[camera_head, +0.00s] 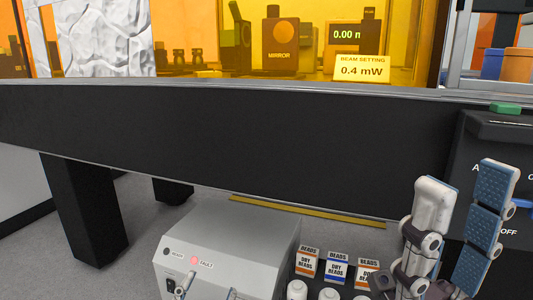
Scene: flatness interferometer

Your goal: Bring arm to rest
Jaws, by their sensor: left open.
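My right gripper (465,185) is at the lower right, pointing up, in front of the black cabinet. Its two jointed grey fingers with blue pads stand apart, with nothing between them. Of my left gripper (207,290), only what look like two narrow grey fingertips show at the bottom edge, in front of the grey box. They are apart with nothing seen between them; the rest of that gripper and its arm is out of the frame.
A long black table edge (230,130) crosses the view. The grey box (235,235) with a red FAULT lamp stands below it. Several DRY BEADS packs (337,269) and white-capped containers (297,290) are between the grippers. The black cabinet (485,140) is at right.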

